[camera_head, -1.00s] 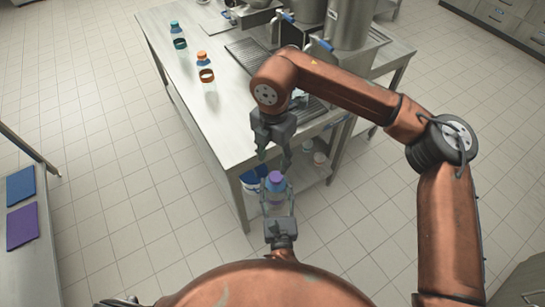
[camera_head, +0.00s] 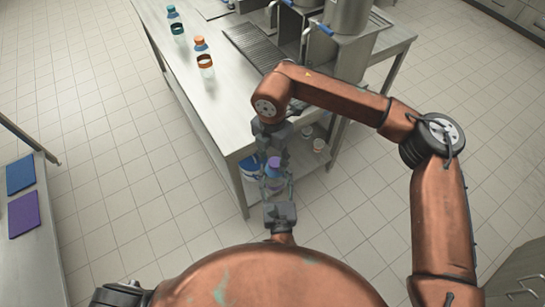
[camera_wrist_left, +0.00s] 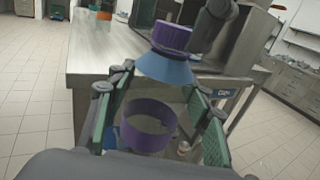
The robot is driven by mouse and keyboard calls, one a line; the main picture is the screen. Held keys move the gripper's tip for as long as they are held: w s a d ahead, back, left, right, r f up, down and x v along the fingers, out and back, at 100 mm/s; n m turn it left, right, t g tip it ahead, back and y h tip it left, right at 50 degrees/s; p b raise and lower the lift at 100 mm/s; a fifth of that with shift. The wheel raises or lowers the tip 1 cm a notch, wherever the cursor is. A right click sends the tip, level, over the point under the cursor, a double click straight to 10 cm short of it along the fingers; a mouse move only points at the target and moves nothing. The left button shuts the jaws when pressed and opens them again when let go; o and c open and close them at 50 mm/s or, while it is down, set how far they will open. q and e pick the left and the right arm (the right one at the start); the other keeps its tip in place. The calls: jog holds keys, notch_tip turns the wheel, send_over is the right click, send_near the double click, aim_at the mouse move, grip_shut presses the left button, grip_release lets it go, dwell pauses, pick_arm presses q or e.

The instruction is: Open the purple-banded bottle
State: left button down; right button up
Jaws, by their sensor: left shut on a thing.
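The purple-banded bottle stands upright in my left gripper, with its purple cap (camera_head: 273,162) on top. In the left wrist view I see its purple cap (camera_wrist_left: 171,37), blue shoulder (camera_wrist_left: 164,69) and purple band (camera_wrist_left: 149,127). My left gripper (camera_head: 277,190) is shut on the bottle's clear body, with its green pads on either side in the wrist view. My right gripper (camera_head: 272,150) points down from above at the cap, with its fingers apart at either side of it. A dark finger shows close beside the cap in the wrist view; contact is unclear.
A steel table (camera_head: 205,110) stands just beyond the grippers. An orange-capped bottle (camera_head: 203,58) and a blue-capped bottle (camera_head: 175,25) stand on it. A blue-and-white tub (camera_head: 250,168) is below. A side table at left bears blue (camera_head: 20,176) and purple (camera_head: 23,215) mats.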

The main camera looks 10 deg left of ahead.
jog(key=shift+w+a, duration=0.1)
grip_shut()
jog(key=n, duration=0.5)
jog(key=shift+r, duration=0.1)
jog(key=n, duration=0.3)
jog(key=shift+n, duration=0.4)
jog(key=n, duration=0.4)
jog(key=shift+d, duration=0.2)
jog(key=n, duration=0.5)
jog(key=shift+s+d+n, duration=0.1)
jog(key=shift+s+n, duration=0.1)
jog(key=shift+n, duration=0.1)
jog(key=n, duration=0.9)
jog(key=shift+d+n, duration=0.1)
jog(key=shift+n, duration=0.2)
jog(key=n, duration=0.3)
jog(key=shift+w+n, duration=0.1)
jog(key=shift+n, duration=0.2)
jog(key=n, duration=0.4)
jog(key=shift+w, duration=0.1)
